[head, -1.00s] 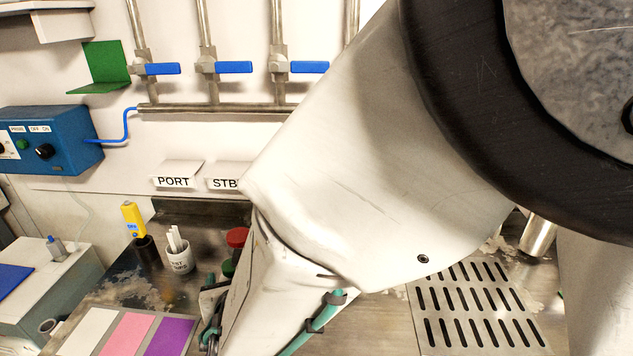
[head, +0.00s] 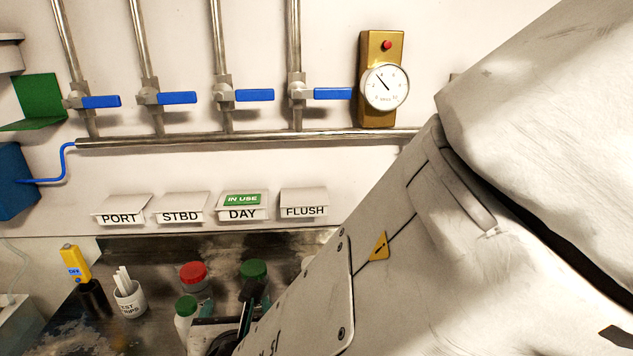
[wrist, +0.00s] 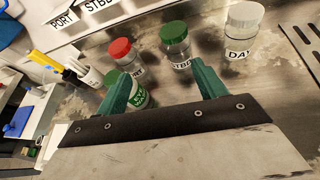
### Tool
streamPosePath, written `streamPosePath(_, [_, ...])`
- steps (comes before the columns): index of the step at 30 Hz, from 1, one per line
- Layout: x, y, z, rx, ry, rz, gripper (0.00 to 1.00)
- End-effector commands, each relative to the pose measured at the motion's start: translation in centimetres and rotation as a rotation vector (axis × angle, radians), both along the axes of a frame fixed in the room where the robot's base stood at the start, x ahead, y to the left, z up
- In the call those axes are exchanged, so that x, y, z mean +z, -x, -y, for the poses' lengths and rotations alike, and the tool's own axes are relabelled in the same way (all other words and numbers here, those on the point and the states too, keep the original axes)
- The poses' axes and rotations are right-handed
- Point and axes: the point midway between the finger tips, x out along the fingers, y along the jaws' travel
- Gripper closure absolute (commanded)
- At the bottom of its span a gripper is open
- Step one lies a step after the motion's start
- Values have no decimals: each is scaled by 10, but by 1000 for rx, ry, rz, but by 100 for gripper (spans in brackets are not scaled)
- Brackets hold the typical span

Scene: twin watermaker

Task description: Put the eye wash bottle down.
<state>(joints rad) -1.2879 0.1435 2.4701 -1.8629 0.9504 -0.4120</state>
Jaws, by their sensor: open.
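The eye wash bottle, a pale bottle with a green label (wrist: 140,97), stands upright on the metal worktop in the wrist view, close beside my left-hand finger and partly hidden by it. In the head view a pale bottle with a green cap (head: 186,309), apparently the same one, stands in front of the red-capped bottle. My gripper (wrist: 160,86) is open, its two green fingers wide apart. I cannot tell whether the left-hand finger touches the bottle. In the head view my arm hides most of the gripper.
Sample bottles with red (wrist: 121,50), green (wrist: 174,36) and white (wrist: 245,18) caps stand just beyond the fingers. A test strips cup (head: 129,300) and a yellow meter (head: 75,263) in a dark holder are at left. Blue-handled valves and a gauge (head: 385,87) are on the wall.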

Motion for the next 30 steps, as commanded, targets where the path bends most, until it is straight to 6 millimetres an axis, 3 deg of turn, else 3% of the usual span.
streamPosePath(1, [16, -28, 37, -158, -75, -20, 30])
streamPosePath(3, [34, -56, 95, -402, -191, -53, 30])
streamPosePath(6, [53, -76, 182, -757, -372, -95, 30])
streamPosePath(9, [64, -71, 261, -1098, -561, -130, 30])
streamPosePath(12, [69, -51, 321, -1399, -744, -158, 30])
streamPosePath(15, [72, -23, 364, -1670, -931, -183, 30])
streamPosePath(19, [74, 24, 401, -2035, -1226, -219, 30])
streamPosePath(24, [80, 72, 408, -2391, -1610, -287, 30])
streamPosePath(28, [86, 89, 401, -2532, -1814, -340, 30])
streamPosePath(29, [87, 91, 399, 2509, 1815, 345, 30])
streamPosePath(30, [88, 94, 398, 2469, 1806, 347, 26])
